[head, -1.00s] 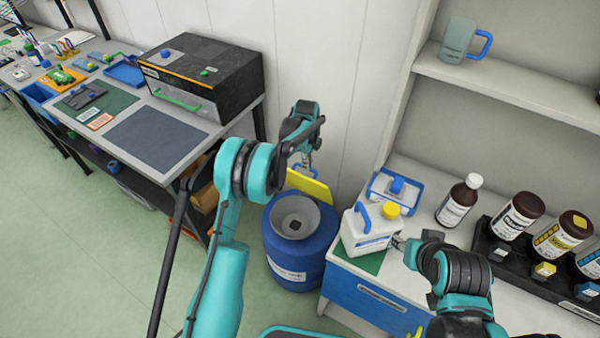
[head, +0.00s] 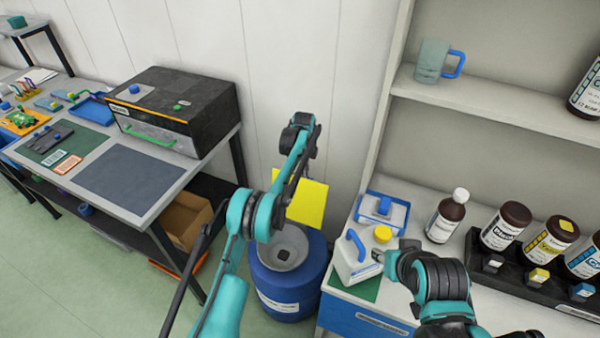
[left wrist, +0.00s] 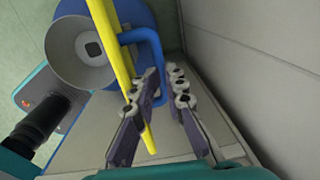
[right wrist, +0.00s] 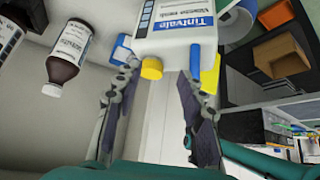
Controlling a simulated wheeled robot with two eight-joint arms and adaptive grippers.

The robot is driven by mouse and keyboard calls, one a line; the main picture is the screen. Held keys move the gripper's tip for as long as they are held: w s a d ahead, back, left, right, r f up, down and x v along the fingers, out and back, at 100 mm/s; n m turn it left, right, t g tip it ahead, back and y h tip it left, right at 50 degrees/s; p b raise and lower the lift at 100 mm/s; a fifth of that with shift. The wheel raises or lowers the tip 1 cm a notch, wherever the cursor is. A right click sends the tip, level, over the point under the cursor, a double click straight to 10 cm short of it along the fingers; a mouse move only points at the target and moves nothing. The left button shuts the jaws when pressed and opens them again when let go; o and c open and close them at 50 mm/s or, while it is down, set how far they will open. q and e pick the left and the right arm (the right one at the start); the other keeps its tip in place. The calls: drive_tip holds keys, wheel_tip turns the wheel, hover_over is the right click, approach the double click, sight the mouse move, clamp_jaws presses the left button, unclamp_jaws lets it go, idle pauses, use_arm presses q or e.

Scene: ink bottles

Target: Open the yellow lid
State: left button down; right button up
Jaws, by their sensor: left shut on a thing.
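The yellow lid (head: 308,205) stands raised at the back of the blue barrel (head: 290,288), and the barrel's grey funnel opening (head: 284,246) is uncovered. In the left wrist view the lid (left wrist: 118,55) shows nearly edge-on, with a blue handle (left wrist: 156,50) on its outer side. My left gripper (left wrist: 164,80) is shut on this handle, one finger passing between handle and lid. In the head view the left arm hides this grip. My right gripper (right wrist: 160,75) is open beside the white jug (head: 352,262) with the yellow cap (head: 383,233).
The jug stands on the counter beside a blue-and-white caddy (head: 381,210). A brown bottle (head: 446,220) and several brown jars in a black rack (head: 515,272) stand to the right. A workbench with a dark box (head: 180,105) is at the left. The wall (head: 270,60) is close behind the barrel.

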use_arm(q)
drive_tip(key=shift+w+d+f, duration=0.15)
drive_tip(key=shift+d+f, duration=0.1)
drive_tip(key=shift+f, duration=0.2)
drive_tip(key=shift+w+d+f, duration=0.1)
drive_tip(key=shift+d+f, duration=0.1)
drive_tip(key=shift+f, duration=0.2)
use_arm(e)
drive_tip(key=shift+f, duration=0.15)
use_arm(q)
drive_tip(key=c, duration=1.9)
unclamp_jaws()
drive_tip(key=o, duration=0.3)
drive_tip(key=shift+w+d, duration=0.1)
drive_tip(key=shift+w, duration=0.05)
drive_tip(key=shift+w+f, duration=0.15)
use_arm(e)
drive_tip(key=shift+w+d+f, duration=0.1)
drive_tip(key=shift+w, duration=0.25)
use_arm(q)
drive_tip(key=r, duration=0.9)
drive_tip(key=s+a+r, duration=0.1)
drive_tip(key=r, duration=0.4)
use_arm(e)
drive_tip(key=shift+w+f, duration=0.1)
drive_tip(key=shift+w, duration=0.6)
